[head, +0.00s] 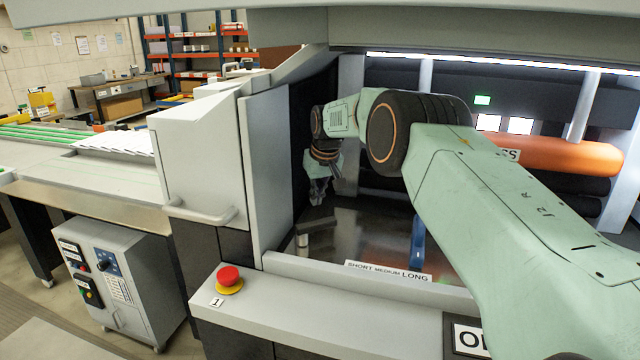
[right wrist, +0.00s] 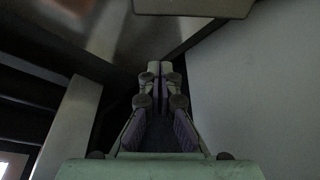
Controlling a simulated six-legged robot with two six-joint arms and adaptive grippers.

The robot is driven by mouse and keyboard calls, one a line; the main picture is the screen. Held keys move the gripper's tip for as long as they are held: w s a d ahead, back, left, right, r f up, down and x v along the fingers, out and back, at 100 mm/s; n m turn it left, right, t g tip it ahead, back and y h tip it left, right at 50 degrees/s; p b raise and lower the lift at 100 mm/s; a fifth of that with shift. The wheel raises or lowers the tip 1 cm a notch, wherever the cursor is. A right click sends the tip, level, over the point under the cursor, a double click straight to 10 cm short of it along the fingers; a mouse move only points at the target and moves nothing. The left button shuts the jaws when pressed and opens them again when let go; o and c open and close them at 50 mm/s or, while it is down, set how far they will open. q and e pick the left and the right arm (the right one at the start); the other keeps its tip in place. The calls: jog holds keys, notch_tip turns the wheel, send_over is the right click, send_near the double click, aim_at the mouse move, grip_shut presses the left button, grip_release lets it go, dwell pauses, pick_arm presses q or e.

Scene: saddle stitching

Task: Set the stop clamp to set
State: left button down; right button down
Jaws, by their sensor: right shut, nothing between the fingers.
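My right gripper (head: 319,198) reaches into the machine bay and points down, small and far off in the head view. In the right wrist view its fingers (right wrist: 160,72) are together with nothing between them. Just below it in the head view is a dark flat arm-like part (head: 318,222) with a short metal post (head: 302,240) under its left end. This may be the stop clamp, but I cannot tell for sure, nor its setting. I cannot tell whether the gripper touches it. My left gripper is not in view.
A label strip reading SHORT MEDIUM LONG (head: 388,271) runs along the bay's front sill. A blue upright part (head: 418,242) stands partly behind my arm. An orange roller (head: 560,155) lies at the right. A red stop button (head: 229,276) sits on the front ledge. A grey panel (head: 268,165) bounds the bay's left.

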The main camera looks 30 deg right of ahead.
aim_at(316, 226)
jog(key=shift+w+f, duration=0.15)
jog(key=shift+f, duration=0.6)
jog(key=shift+d+f, duration=0.1)
jog(key=shift+d, duration=0.05)
jog(key=shift+s+d, duration=0.15)
jog(key=shift+s, duration=0.3)
jog(key=shift+s+a+p, duration=0.4)
jog(key=shift+s, duration=0.65)
jog(key=shift+s+d+p, duration=0.1)
jog(key=shift+s+p, duration=0.2)
jog(key=shift+s, duration=0.2)
jog(key=shift+a+f, duration=0.1)
jog(key=shift+a, duration=0.15)
